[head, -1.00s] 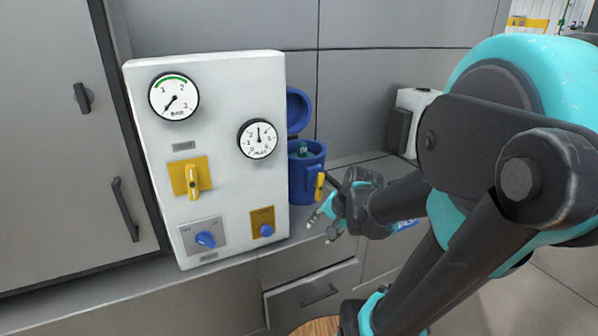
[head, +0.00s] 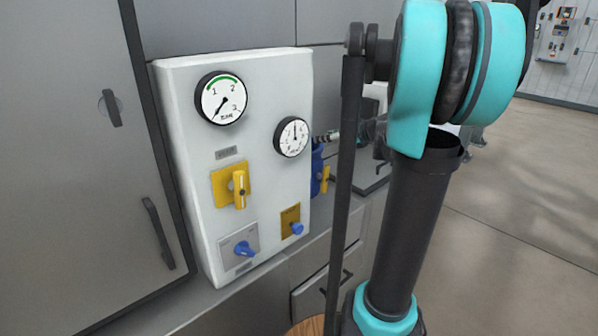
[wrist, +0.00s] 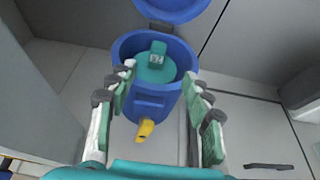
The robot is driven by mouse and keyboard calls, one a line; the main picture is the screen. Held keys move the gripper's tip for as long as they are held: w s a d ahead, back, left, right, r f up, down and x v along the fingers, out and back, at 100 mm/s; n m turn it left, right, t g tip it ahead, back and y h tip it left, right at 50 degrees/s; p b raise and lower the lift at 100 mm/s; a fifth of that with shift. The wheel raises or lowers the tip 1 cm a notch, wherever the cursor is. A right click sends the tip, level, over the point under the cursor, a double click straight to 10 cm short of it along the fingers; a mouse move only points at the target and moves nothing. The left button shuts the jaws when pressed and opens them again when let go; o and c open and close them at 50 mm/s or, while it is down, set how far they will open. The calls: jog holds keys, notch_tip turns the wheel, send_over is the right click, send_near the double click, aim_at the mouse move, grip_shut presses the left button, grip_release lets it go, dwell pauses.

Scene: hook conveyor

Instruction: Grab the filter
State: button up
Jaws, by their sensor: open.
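A teal filter (wrist: 155,66) with a small raised handle sits inside a round blue housing (wrist: 182,98), seen in the wrist view. The housing's blue lid (wrist: 172,8) stands open behind it. A yellow lever (wrist: 145,129) sticks out from the housing's front. My gripper (wrist: 160,85) is open and empty, its fingers in front of the housing and to either side of it in the picture. In the head view the housing (head: 316,172) is mostly hidden behind the white panel and my arm, and the filter is hidden.
A white panel (head: 190,150) with two gauges, a yellow valve handle (head: 239,189) and blue knobs stands left of the housing. Grey cabinet walls (head: 215,25) rise behind. A grey counter (head: 265,258) runs below. Open floor (head: 510,200) lies to the right.

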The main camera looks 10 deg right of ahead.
jog(key=x, duration=1.5)
jog(key=shift+s, duration=0.1)
grip_shut()
jog(key=shift+r, duration=0.1)
